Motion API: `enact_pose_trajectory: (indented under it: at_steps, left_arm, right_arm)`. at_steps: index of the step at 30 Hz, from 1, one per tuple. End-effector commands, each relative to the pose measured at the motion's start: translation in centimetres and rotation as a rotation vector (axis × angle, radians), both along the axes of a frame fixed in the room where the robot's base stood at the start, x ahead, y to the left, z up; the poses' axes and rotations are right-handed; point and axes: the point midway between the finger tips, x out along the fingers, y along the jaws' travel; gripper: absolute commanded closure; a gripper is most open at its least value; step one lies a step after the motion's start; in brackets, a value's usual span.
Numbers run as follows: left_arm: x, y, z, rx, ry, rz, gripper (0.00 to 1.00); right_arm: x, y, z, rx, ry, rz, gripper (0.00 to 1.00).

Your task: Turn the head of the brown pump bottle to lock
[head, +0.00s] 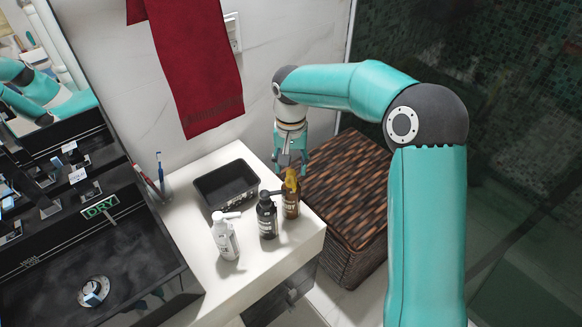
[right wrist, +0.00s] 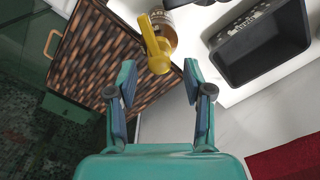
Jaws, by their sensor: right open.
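The brown pump bottle (head: 291,199) stands upright at the right end of the white counter, with a yellow pump head (head: 291,177). In the right wrist view the yellow head (right wrist: 155,45) shows just beyond the fingertips, with part of the brown body (right wrist: 166,20) behind it. My right gripper (head: 291,165) hangs behind the bottle in the head view. In the right wrist view the right gripper (right wrist: 158,78) is open, with nothing between its fingers, apart from the head. My left gripper is not in view.
A black pump bottle (head: 267,217) stands close beside the brown one, and a white pump bottle (head: 225,238) is further left. A black tray (head: 226,186) sits behind them. A woven hamper (head: 345,190) stands right of the counter (head: 205,275). A red towel (head: 196,65) hangs above.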

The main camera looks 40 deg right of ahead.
Motion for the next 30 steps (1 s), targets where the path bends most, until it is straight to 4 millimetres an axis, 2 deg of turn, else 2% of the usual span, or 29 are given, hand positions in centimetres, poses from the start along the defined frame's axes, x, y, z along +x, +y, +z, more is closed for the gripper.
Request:
enact_pose_trajectory:
  at_steps: [6,14,23,30]
  left_arm:
    - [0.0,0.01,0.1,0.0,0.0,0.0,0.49]
    - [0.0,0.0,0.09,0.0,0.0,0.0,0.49]
    - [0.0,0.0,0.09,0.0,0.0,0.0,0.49]
    - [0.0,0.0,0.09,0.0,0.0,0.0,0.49]
  right_arm:
    - [-0.05,-0.01,-1.32,0.001,0.002,-0.001,0.49]
    - [-0.04,-0.01,-1.38,0.001,0.001,-0.001,0.49]
    - [-0.03,-0.02,-1.34,0.0,0.0,-0.001,0.99]
    - [-0.03,-0.04,-1.32,0.001,-0.001,0.005,1.0]
